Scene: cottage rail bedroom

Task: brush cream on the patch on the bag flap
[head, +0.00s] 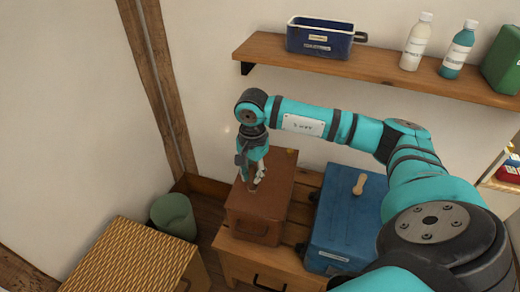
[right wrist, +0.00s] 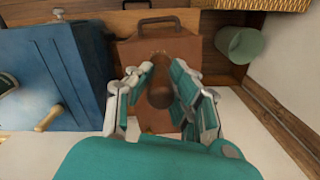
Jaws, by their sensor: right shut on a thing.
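The brown leather bag (head: 275,190) stands on a wooden chest, and its flap and dark handle show in the right wrist view (right wrist: 128,60). My right gripper (head: 256,182) is over the bag's top, pointing down. In the right wrist view its fingers (right wrist: 160,90) are closed around a dark brown rounded thing (right wrist: 160,95), which looks like the brush seen from its end. Its lower end is hidden, so I cannot tell whether it touches the flap. I cannot make out the patch or any cream. My left gripper is not in view.
A blue case (head: 343,215) with a wooden-handled thing (head: 361,184) on its lid stands right of the bag. A green bin (head: 174,215) and a wicker-topped cabinet (head: 130,260) are at left. A wall shelf (head: 380,73) above holds a blue tin (head: 320,38) and bottles.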

